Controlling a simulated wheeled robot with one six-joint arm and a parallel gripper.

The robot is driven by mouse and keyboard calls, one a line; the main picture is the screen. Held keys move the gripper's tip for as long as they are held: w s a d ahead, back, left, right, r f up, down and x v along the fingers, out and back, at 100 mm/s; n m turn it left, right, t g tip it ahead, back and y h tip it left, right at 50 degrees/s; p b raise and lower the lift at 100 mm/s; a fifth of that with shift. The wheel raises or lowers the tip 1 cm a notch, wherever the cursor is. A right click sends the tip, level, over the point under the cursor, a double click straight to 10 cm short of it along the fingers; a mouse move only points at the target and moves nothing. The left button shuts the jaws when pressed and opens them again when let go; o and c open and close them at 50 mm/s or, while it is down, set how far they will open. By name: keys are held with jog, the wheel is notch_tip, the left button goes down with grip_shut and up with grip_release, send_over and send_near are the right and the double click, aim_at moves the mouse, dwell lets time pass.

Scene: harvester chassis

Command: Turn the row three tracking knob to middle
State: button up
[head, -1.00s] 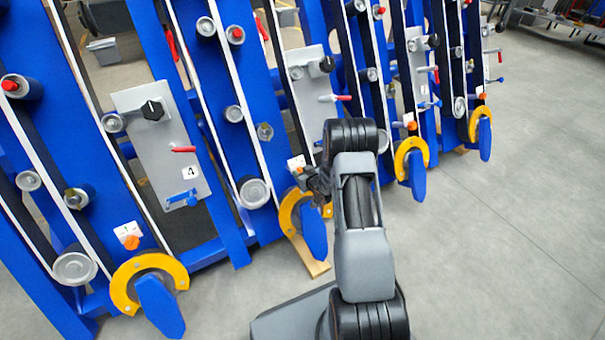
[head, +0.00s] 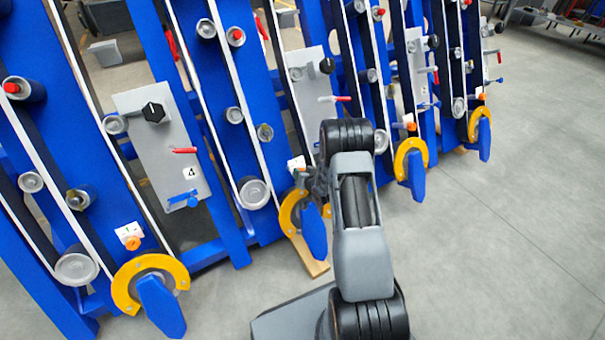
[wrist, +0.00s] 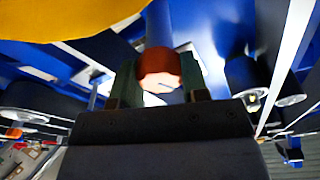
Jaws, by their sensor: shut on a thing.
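An orange-red round knob (wrist: 158,66) with a white mark on its face sits between my gripper's dark fingers in the wrist view. My gripper (wrist: 161,84) is shut on it. In the head view my gripper (head: 317,183) is beside the yellow ring (head: 292,212) and blue lever (head: 313,232) at the foot of the middle row. It mostly hides the knob there. A white label (head: 296,163) shows just above it. The label's number and the knob's pointing direction are too small or hidden to tell.
A grey panel (head: 150,135) marked 4 with a black knob is on the left. Another orange knob (head: 132,243) sits above a yellow ring (head: 125,285) at lower left. More rows stand to the right. Grey floor (head: 490,230) is clear at right.

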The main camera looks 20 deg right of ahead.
jog(key=shift+m+h+p, duration=0.3)
jog(key=shift+m+p, duration=0.05)
jog(key=shift+m, duration=1.95)
jog(key=o, duration=0.9)
jog(key=shift+o, duration=0.2)
jog(key=p+v, duration=0.4)
jog(key=v, duration=1)
jog(key=shift+r, duration=0.15)
jog(key=shift+w+r, duration=0.1)
jog(key=shift+w, duration=0.1)
